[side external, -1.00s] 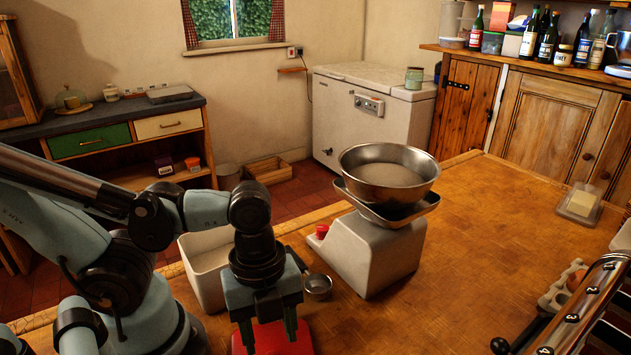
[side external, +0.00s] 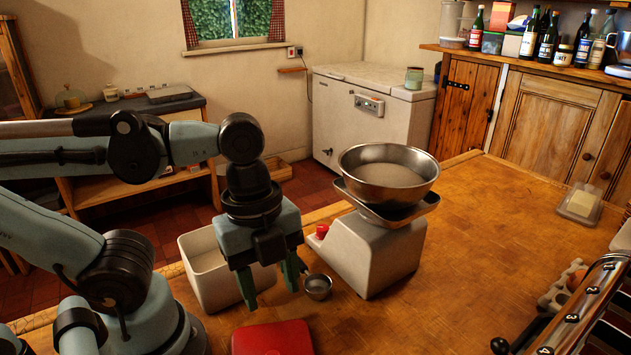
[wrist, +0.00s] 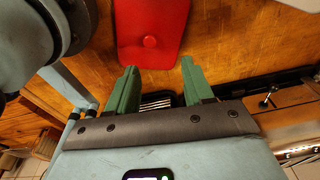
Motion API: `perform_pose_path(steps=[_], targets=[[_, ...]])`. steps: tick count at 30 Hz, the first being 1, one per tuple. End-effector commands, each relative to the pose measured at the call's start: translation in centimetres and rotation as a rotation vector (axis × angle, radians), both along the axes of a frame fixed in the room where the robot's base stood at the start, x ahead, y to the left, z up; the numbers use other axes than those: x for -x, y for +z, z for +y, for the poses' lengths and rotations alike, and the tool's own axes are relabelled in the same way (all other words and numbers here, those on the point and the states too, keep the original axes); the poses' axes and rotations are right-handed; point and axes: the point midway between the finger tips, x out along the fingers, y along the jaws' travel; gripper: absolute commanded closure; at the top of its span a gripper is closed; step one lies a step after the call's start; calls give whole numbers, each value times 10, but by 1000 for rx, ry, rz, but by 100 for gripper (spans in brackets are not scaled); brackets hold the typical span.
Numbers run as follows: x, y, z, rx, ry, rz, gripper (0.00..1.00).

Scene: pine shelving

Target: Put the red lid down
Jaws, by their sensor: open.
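The red lid (side external: 272,340) lies flat on the wooden table at the bottom of the side view, partly cut off by the frame edge. In the wrist view the red lid (wrist: 150,20) shows a small round knob and lies beyond the fingertips. My gripper (side external: 270,290) is above the lid, apart from it, with its green fingers spread and nothing between them. The two fingers also show apart in the wrist view (wrist: 160,75).
A white open bin (side external: 212,270) stands left of my gripper. A small metal cup (side external: 318,287) and a white scale (side external: 372,255) bearing a steel bowl (side external: 390,172) stand to the right. The table's middle right is clear.

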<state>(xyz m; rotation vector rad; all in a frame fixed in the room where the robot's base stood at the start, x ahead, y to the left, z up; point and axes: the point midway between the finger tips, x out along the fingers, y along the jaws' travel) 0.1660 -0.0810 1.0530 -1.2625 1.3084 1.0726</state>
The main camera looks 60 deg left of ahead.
Motion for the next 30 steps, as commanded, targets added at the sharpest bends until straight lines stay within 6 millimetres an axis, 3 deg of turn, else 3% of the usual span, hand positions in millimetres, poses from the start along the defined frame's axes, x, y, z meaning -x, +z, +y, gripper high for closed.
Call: perform_pose_path(steps=[9,15,21,30], targets=[[-77,-10,37,156,919,-213,48],[-111,-7,67,329,1388,-313,48],[-123,-4,80,427,1580,-349,48],[-123,-4,81,434,1594,-351,48]])
